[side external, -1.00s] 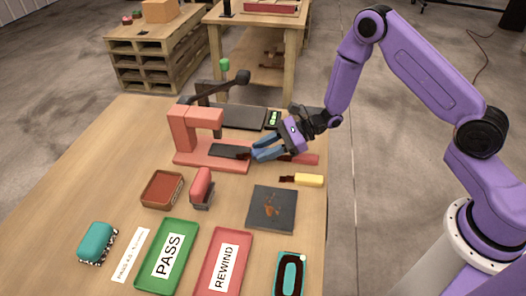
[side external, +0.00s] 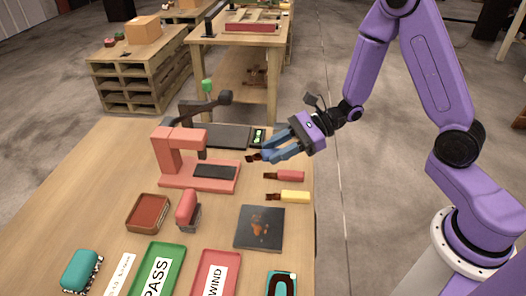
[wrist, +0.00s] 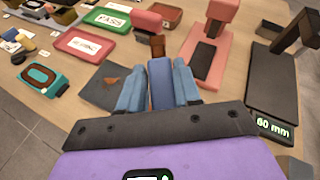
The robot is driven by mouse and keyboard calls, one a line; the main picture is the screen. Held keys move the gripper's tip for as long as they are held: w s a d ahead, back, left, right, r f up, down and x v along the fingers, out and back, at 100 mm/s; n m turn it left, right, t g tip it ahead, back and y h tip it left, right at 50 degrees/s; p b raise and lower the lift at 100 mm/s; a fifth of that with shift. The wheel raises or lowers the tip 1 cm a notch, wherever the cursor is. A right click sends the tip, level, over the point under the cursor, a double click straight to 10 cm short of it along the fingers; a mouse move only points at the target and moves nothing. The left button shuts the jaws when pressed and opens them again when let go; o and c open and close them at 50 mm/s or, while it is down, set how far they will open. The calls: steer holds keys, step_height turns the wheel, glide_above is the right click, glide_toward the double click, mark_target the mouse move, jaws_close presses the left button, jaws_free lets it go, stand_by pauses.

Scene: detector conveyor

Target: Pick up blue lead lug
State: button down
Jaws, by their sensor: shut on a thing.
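The blue lead lug (wrist: 160,85) is a darker blue block with a brown tip. In the wrist view it sits between the two light-blue fingers of my gripper (wrist: 159,88), with its brown end pointing away from me. In the side view my gripper (side external: 278,148) is shut on it above the table's right side. Only its brown tip (side external: 254,157) shows clearly there; the fingers hide the body. The red lug (side external: 291,176) and the yellow lug (side external: 295,197) lie on the table below and nearer the camera, apart from my gripper.
A coral press stand (side external: 180,182) with a dark pad is left of my gripper. A dark square plate (side external: 260,238), a brown tray (side external: 148,222), a red-handled tool (side external: 187,207), a green PASS tray (side external: 137,284) and a red tray (side external: 232,258) lie nearer the camera.

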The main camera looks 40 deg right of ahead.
steer(key=s+d+r, duration=0.2)
steer(key=s, duration=0.3)
steer(key=shift+s+r, duration=0.3)
stand_by(0.4)
